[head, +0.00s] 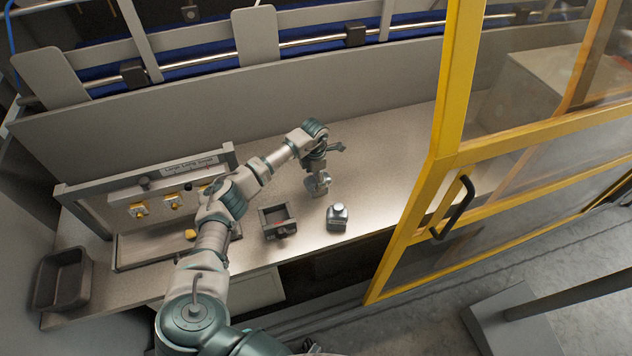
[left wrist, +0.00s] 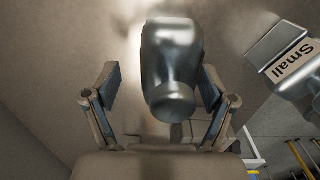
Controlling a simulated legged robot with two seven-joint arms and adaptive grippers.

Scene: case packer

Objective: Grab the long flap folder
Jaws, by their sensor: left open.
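A grey metal piece with a rounded neck (left wrist: 172,65) lies between the fingers of my left gripper in the left wrist view; no label shows on it, so I cannot read whether it is the long flap folder. In the head view a grey metal piece (head: 318,184) stands on the table right below my left gripper (head: 320,166). The gripper is open, with one finger on each side of the piece. A second grey piece (head: 337,217) stands nearer the table's front edge. A grey piece labelled "Small" (left wrist: 290,67) shows at the right of the left wrist view. My right gripper is not in view.
A yellow-framed door (head: 440,150) bounds the right. The table behind the gripper is clear.

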